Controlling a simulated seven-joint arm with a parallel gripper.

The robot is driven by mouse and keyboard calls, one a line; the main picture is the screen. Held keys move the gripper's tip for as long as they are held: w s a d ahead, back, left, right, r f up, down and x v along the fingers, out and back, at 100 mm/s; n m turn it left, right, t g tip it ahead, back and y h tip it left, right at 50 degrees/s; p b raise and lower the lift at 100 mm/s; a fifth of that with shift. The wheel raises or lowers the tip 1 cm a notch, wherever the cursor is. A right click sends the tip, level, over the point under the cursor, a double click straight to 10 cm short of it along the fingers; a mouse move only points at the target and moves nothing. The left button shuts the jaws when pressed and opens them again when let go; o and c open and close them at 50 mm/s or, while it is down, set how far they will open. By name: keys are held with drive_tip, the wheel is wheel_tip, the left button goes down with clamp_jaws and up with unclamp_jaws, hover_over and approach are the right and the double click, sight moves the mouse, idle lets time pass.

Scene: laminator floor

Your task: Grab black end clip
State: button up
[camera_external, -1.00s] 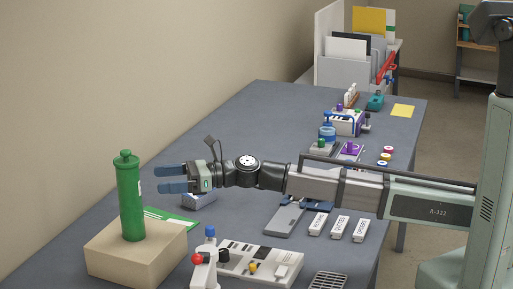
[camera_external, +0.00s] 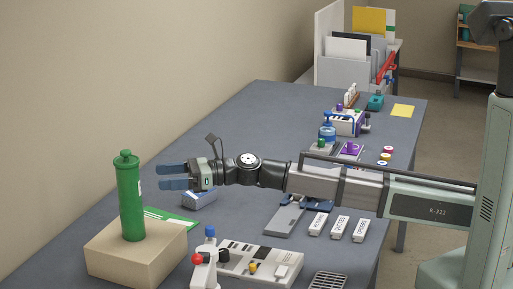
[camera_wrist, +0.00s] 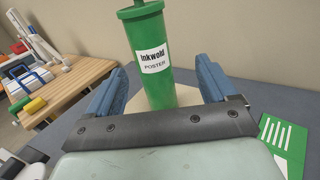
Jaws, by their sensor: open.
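I cannot make out a black end clip for certain in either view. A green tube (camera_external: 130,200) with a cap stands upright on a tan block (camera_external: 120,250) at the left. In the wrist view the tube (camera_wrist: 165,75) has a white "Inkwold POSTER" label and lies ahead between the fingers; its top is cut off. My gripper (camera_external: 161,176) is open and empty, with two blue fingers pointing left towards the tube. The fingers also show in the wrist view (camera_wrist: 160,82), one on each side of the tube, apparently not touching it.
A blue-grey box (camera_external: 199,201) sits beneath my gripper, near a green card (camera_external: 172,220). A white control panel (camera_external: 250,263) with knobs is in front. White labelled blocks (camera_external: 340,228) lie to the right. The table's left back area (camera_external: 240,120) is clear.

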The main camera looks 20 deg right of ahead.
drive_tip(key=w+d+r+m+t+h, duration=0.1)
drive_tip(key=w+d+r+m+t, duration=0.15)
drive_tip(key=w+d, duration=0.8)
drive_tip(key=w+d+r+m+t+h, duration=0.1)
drive_tip(key=w+d+r+t, duration=0.2)
drive_tip(key=w+d, duration=0.75)
drive_tip(key=w+d+r+t+h, duration=0.25)
drive_tip(key=w+d, duration=0.45)
drive_tip(key=d, duration=0.4)
drive_tip(key=w+d+r+t+h, duration=0.1)
drive_tip(key=w+d+r, duration=0.35)
drive_tip(key=d, duration=0.75)
drive_tip(key=s+d+f+n+g+h, duration=0.3)
drive_tip(key=d+f+n+g+h, duration=0.3)
drive_tip(key=d+f+n, duration=0.45)
drive_tip(key=s+d+f+n+g+h, duration=0.55)
drive_tip(key=s+d+f+g, duration=0.2)
drive_tip(key=s+d, duration=0.3)
drive_tip(key=shift+m+t+h, duration=0.3)
drive_tip(key=shift+m+t, duration=0.05)
drive_tip(key=shift+m, duration=0.1)
drive_tip(key=shift+s+a+f, duration=0.1)
drive_tip(key=shift+a+f, duration=0.1)
drive_tip(key=shift+f, duration=3.2)
drive_tip(key=shift+a+f, duration=0.15)
drive_tip(key=shift+f, duration=3.2)
